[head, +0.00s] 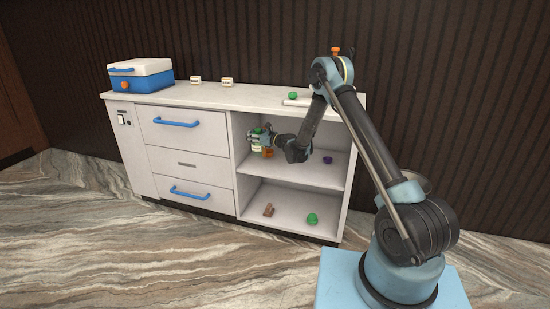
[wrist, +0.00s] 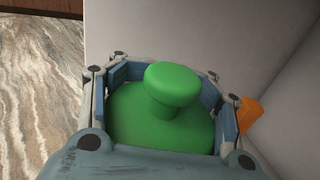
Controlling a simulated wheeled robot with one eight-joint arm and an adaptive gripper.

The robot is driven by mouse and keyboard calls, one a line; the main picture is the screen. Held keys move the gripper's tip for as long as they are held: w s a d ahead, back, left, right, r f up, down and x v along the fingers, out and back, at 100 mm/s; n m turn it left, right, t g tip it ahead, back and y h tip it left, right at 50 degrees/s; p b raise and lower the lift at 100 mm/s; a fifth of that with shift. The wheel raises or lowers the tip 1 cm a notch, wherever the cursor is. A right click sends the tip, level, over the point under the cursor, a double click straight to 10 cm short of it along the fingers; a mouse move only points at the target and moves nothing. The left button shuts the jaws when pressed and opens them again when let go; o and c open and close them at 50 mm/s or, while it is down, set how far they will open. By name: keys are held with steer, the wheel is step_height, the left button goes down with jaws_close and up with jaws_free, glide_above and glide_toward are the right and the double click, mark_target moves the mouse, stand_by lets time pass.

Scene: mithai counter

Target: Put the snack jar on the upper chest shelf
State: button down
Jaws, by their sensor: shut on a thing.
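The snack jar (head: 256,145) has a green lid and a pale label. It is inside the upper chest shelf (head: 305,173), near the left wall of that bay. My gripper (head: 262,138) is shut around the jar. In the wrist view, the jar's green knobbed lid (wrist: 165,115) sits upright between the blue-grey fingers. The jar's lower body is hidden there. I cannot tell whether its base touches the shelf board.
An orange item (head: 268,153) stands right beside the jar; part of it shows in the wrist view (wrist: 248,115). A purple item (head: 327,159) lies farther right on the same shelf. The lower shelf holds a green item (head: 312,218) and a brown one (head: 268,210).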

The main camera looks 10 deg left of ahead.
mark_target(263, 151)
step_height(263, 151, down, 8)
steer(key=shift+f, duration=0.25)
stand_by(0.4)
steer(key=shift+d, duration=0.1)
steer(key=c, duration=0.6)
jaws_free()
steer(key=shift+o, duration=0.2)
steer(key=v, duration=1.2)
steer(key=shift+r, duration=0.1)
